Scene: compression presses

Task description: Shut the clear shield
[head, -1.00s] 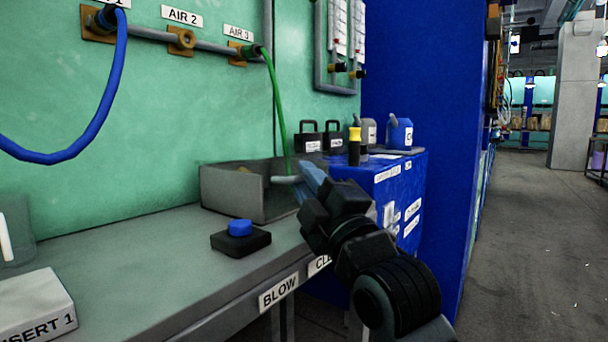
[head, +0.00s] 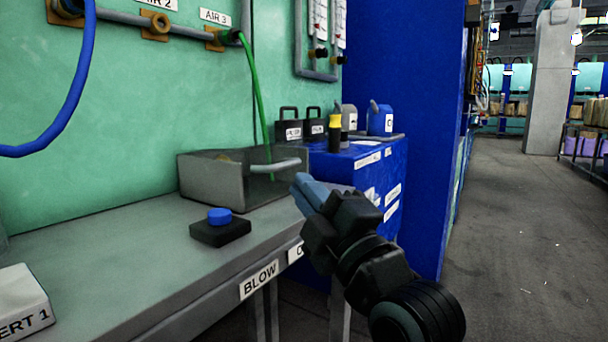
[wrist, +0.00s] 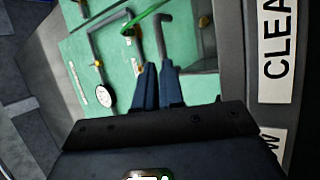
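The clear shield (head: 283,184) is a see-through panel on the front right of a grey open-topped box (head: 205,182) on the bench. A pale bar handle (head: 276,165) runs along it near the box's top. I cannot tell from here exactly how far the shield is tilted. My gripper (head: 302,186) is just in front and right of the shield, its blue fingers close together and apparently empty. In the wrist view, the fingers (wrist: 158,66) nearly touch, and a grey bent bar (wrist: 164,32), seemingly the handle, shows just past their tips.
A blue cabinet (head: 350,165) with cans stands to the right. Open floor (head: 520,240) lies further right.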

